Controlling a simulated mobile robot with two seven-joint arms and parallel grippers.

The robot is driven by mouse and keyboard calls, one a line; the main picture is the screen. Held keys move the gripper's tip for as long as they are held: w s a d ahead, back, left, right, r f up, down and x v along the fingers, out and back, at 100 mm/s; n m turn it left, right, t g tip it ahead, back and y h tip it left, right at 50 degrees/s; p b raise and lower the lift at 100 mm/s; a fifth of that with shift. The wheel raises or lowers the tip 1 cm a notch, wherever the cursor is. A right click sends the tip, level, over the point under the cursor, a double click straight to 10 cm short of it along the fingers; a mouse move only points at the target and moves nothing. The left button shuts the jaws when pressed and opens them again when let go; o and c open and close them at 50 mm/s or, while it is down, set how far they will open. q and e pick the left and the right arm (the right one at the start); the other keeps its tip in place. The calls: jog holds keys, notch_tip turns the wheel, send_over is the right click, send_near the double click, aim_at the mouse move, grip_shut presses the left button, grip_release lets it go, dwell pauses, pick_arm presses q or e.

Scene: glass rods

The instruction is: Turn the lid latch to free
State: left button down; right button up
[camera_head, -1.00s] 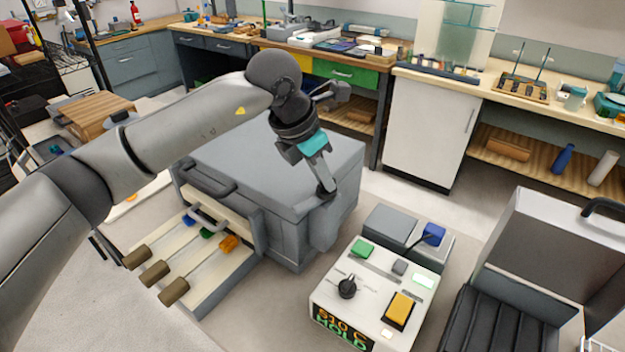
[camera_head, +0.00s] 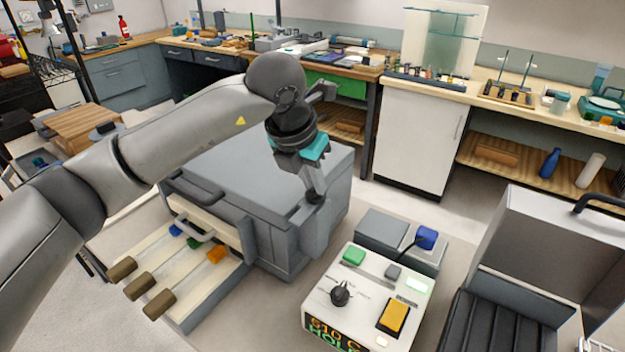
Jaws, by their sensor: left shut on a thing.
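A grey box with a flat lid (camera_head: 240,165) stands in the middle of the head view. My left gripper (camera_head: 314,192) points down at the box's right front corner, at the lid's edge. It is shut on a small dark part there, which I take to be the lid latch (camera_head: 315,198). The fingers hide most of that part, so I cannot tell which way it is turned. The lid lies flat on the box. My right gripper is not in view.
An open drawer (camera_head: 200,290) with several cork-handled rods juts from the box's front left. A white control box (camera_head: 355,315) with a knob and buttons stands to the right. A grey case with a raised lid (camera_head: 530,240) stands at far right.

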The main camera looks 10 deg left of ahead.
pick_arm(q)
jog(key=c, duration=0.9)
grip_release()
jog(key=v, duration=1.5)
jog(key=shift+r, duration=0.15)
